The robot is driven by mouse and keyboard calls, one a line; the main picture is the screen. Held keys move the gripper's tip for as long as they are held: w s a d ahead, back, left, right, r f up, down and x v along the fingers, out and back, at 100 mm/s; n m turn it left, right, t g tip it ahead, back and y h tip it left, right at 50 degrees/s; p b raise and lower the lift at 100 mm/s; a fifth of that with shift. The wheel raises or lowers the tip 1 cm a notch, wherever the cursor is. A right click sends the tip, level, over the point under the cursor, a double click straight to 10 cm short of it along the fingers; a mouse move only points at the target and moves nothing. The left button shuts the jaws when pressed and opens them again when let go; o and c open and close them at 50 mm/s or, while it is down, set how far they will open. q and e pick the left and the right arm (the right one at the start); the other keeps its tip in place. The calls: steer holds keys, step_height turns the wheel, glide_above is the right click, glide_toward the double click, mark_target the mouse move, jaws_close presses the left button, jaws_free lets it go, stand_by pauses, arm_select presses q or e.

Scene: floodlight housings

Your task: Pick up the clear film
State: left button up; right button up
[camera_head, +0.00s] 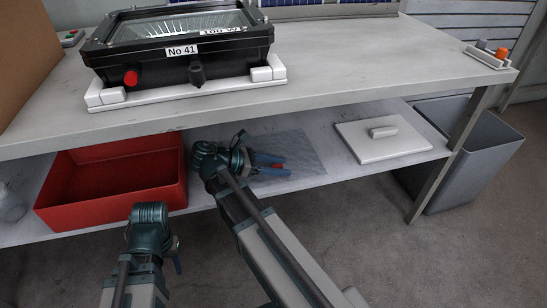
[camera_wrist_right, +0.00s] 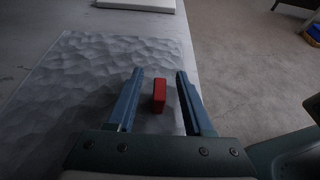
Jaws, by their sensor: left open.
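The clear film (camera_head: 300,145) is a thin, see-through, dimpled sheet lying flat on the lower shelf. It fills the left of the right wrist view (camera_wrist_right: 75,80). My right gripper (camera_head: 285,166) is low over the film's near part in the head view. In the right wrist view its fingers (camera_wrist_right: 160,75) are apart. A small red block (camera_wrist_right: 159,95) shows between them, with gaps on both sides, near the film's right edge. I cannot tell whether the fingers touch the film. My left gripper (camera_head: 177,260) hangs in front of the shelf, open, mostly hidden by its wrist.
A red bin (camera_head: 115,180) stands on the shelf left of my right gripper. A white lid with a handle (camera_head: 380,143) lies right of the film. The tabletop (camera_head: 370,60) overhangs the shelf and bears a floodlight housing (camera_head: 180,45). A grey bin (camera_head: 475,150) stands at right.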

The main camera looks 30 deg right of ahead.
jaws_close()
steer(key=shift+r, duration=0.25)
